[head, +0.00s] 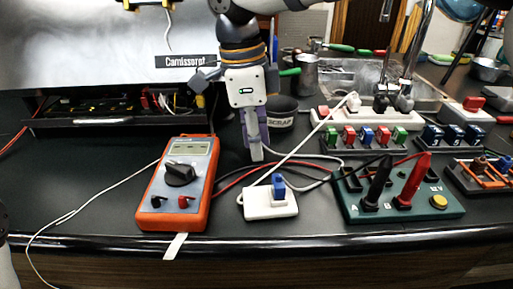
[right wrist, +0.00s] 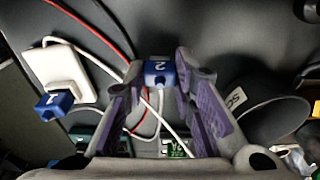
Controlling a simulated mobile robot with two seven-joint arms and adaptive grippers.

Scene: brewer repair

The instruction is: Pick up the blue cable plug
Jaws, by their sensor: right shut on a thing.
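My right gripper (head: 256,148) is in the middle of the head view, pointing down above the black counter, behind the white block. In the right wrist view, its fingertips (right wrist: 168,76) are closed on a blue cable plug (right wrist: 158,72) marked 2, with a white cable running from it. In the head view I cannot make out this plug at the fingertips. A second blue plug (head: 278,187), which also shows in the right wrist view marked 1 (right wrist: 52,104), sits at the white socket block (head: 262,208), apart from the gripper. My left gripper is not in view.
An orange multimeter (head: 203,190) lies to the left, and a green test board (head: 430,207) with probes to the right. A dark scrap cup (head: 281,117) stands close behind the gripper. White, red and black cables cross the counter. The front left counter is mostly clear.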

